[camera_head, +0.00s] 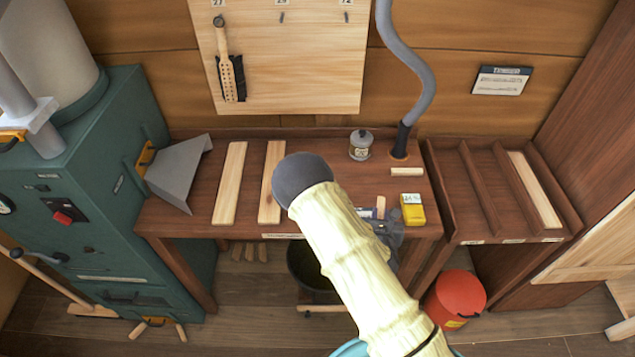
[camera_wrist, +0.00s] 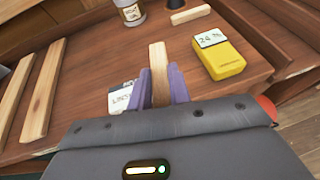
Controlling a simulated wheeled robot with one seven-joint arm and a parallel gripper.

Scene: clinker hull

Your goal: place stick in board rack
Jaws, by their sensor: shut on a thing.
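My gripper (camera_wrist: 160,88) is shut on a short pale wooden stick (camera_wrist: 157,62), which stands out between its two purple fingers in the wrist view. In the head view my gripper (camera_head: 378,213) is partly hidden behind my arm, over the front right of the workbench, and the stick's end (camera_head: 381,203) shows small there. The board rack (camera_head: 482,190) is a dark wooden tray with dividers, right of the bench. A pale board (camera_head: 534,188) lies in its rightmost slot; the slots to the left look empty. My gripper is left of the rack, apart from it.
A yellow meter (camera_head: 413,209) stands close right of my gripper. Another short stick (camera_head: 407,171), a tin (camera_head: 361,144) and a grey hose (camera_head: 402,140) are behind. Two long boards (camera_head: 230,183) lie on the left bench. A white label card (camera_wrist: 121,98) lies left of my fingers.

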